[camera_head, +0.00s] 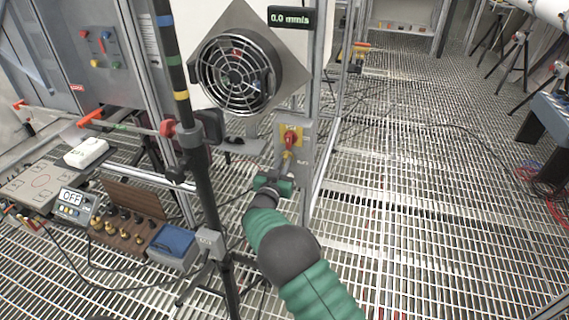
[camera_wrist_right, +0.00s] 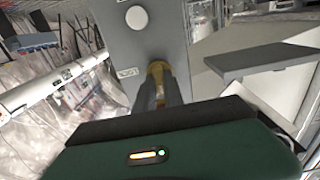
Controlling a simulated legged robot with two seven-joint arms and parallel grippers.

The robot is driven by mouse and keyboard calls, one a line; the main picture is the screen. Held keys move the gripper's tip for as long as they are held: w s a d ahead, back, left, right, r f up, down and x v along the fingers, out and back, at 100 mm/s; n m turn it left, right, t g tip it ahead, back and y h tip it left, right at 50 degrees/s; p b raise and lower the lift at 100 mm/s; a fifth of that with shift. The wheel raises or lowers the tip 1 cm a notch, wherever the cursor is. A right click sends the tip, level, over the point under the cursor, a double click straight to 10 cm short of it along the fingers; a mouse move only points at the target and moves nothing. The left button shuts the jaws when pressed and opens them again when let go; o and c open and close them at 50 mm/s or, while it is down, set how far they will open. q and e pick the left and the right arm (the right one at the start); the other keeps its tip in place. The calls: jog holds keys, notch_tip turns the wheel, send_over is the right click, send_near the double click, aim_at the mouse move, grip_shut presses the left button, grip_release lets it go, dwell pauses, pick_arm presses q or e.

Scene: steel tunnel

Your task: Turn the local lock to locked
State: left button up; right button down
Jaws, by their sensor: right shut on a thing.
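The local lock appears to be the red handle on a yellow plate (camera_head: 291,138), on a grey box fixed to a metal post below the fan. My right gripper (camera_head: 286,160) reaches up to this box from below, with its tips just under the red handle. In the right wrist view, my right gripper (camera_wrist_right: 159,82) has its fingers close together on a small yellowish part in front of the grey box (camera_wrist_right: 150,45). The fingers hide most of that part, so its angle is unclear. My left gripper is not in view.
A round fan (camera_head: 236,75) hangs above, beside a display (camera_head: 289,17) reading 0.0 mm/s. A black tripod pole (camera_head: 193,150) stands left of my right arm. Test gear and a blue box (camera_head: 172,243) lie at lower left. Open grating floor (camera_head: 420,190) lies to the right.

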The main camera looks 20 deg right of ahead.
jog(key=shift+m, duration=0.4)
jog(key=shift+s+d+f+m+b, duration=0.15)
jog(key=shift+m+b, duration=1.45)
jog(key=shift+m, duration=1.25)
jog(key=shift+w+a+f+m+b, duration=0.1)
jog(key=shift+m+b, duration=1.45)
jog(key=shift+m, duration=1.35)
jog(key=shift+s+d+f+m+b, duration=0.15)
jog(key=shift+m+b, duration=1.45)
jog(key=shift+m, duration=1.25)
jog(key=shift+a, duration=0.1)
jog(key=c, duration=1.5)
grip_release()
jog(key=shift+w, duration=0.1)
jog(key=shift+o, duration=0.3)
jog(key=shift+r, duration=0.1)
